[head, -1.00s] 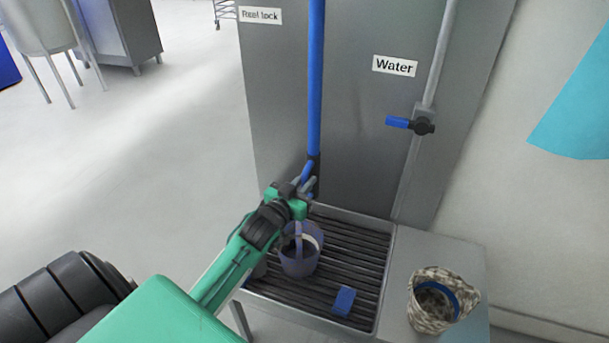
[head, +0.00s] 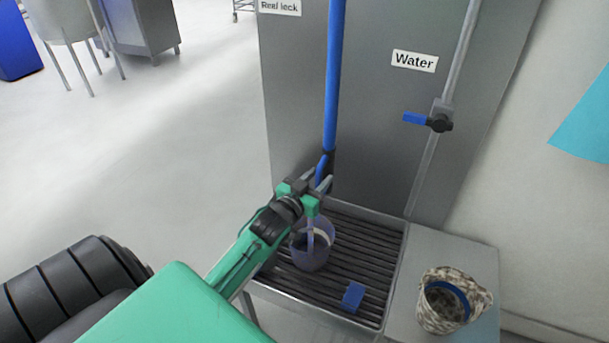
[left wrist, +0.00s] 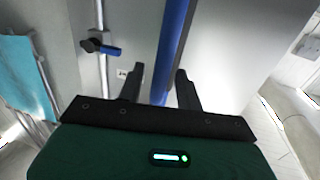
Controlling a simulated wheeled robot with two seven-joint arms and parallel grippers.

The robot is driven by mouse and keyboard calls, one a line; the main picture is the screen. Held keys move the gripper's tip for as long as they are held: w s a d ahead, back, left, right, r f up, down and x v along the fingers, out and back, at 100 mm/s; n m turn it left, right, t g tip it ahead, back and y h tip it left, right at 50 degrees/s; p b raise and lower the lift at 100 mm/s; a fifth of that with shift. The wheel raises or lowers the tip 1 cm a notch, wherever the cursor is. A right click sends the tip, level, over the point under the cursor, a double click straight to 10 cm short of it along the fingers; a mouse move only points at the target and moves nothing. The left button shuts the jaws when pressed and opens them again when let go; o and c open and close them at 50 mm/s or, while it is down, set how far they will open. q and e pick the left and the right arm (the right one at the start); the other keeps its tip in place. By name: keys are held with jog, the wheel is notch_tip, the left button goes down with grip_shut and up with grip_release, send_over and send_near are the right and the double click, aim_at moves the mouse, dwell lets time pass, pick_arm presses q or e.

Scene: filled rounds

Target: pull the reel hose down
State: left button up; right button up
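The blue reel hose (head: 334,80) hangs straight down in front of a grey metal panel. Its dark lower end (head: 329,158) hangs above the slatted basin. My left gripper (head: 325,176) is at this lower end. In the left wrist view the two dark fingers (left wrist: 159,85) stand apart, with the blue hose (left wrist: 174,45) running between them. A gap shows beside the hose, so the fingers look open around it, not clamped. The exact depth between fingers and hose is hard to tell. My right gripper is not in view.
A translucent bucket (head: 311,254) stands on the slatted basin (head: 375,237) below my gripper, near a blue block (head: 353,296). A patterned basket (head: 440,312) stands on the side ledge. A blue-handled valve (head: 428,121) is under the "Water" label (head: 414,61).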

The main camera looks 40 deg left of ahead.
pick_arm(q)
jog(key=s+b, duration=0.3)
jog(key=s, duration=1)
jog(key=shift+s+d, duration=0.15)
jog(key=shift+d, duration=0.15)
jog(key=shift+f, duration=0.1)
